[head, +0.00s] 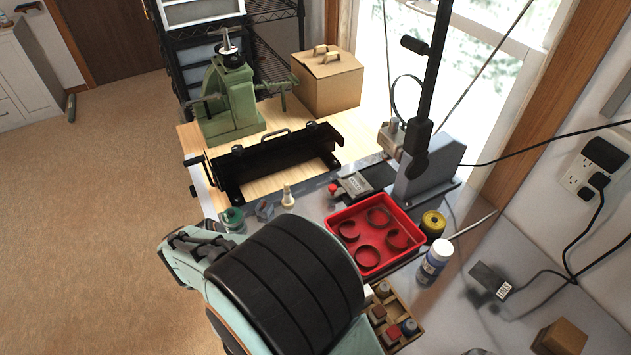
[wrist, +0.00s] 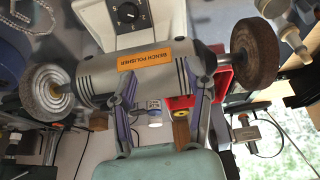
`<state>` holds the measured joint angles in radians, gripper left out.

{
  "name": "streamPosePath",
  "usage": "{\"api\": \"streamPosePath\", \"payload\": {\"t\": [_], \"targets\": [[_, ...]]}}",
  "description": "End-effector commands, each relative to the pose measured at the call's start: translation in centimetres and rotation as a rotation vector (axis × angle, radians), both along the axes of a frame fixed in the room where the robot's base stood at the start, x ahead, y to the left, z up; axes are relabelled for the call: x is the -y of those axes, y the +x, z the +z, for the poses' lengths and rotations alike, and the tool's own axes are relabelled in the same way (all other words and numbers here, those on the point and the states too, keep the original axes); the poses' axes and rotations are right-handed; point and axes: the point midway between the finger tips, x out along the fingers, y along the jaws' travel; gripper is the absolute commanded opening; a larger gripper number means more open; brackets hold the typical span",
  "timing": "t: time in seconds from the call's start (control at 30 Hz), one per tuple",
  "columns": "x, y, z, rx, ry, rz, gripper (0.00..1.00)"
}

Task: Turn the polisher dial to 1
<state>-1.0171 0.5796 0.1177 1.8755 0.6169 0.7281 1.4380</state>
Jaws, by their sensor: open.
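The bench polisher (wrist: 105,78) spans the wrist view, a grey body with an orange label and a round buffing wheel at each end. Its dial (wrist: 128,13) is a small black knob on a light panel at the top edge. Marks ring the knob, but its setting is too small to read. My gripper (wrist: 160,72) is open and empty, its two fingers spread in front of the polisher body, below the dial in the picture and apart from it. Whether the fingertips touch the body I cannot tell. In the head view my arm covers the foreground; polisher and gripper are not visible there.
A red tray (head: 418,262) with several rings stands right of my arm. A white bottle (head: 434,262), a yellow-black spool (head: 432,224) and a wooden box of small items (head: 412,318) are close by.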

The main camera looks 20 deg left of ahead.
Motion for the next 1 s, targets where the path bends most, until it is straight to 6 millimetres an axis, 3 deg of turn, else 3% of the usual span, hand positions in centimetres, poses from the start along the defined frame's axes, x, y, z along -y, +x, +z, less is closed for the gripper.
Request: {"api": "streamPosePath", "payload": {"t": [0.1,0.2,0.6,0.93,1.0], "targets": [[-0.6,-3.3,-2.8,-0.061,-0.075,0.11,0.51],[-0.2,-4.2,-4.0,-0.09,-0.103,0.154,0.51],[1.7,-2.8,-9.1,-0.093,-0.104,0.156,0.51],[1.9,-2.7,-9.6,-0.092,-0.102,0.156,0.51],[1.9,-2.7,-9.6,-0.093,-0.101,0.155,0.29]]}}
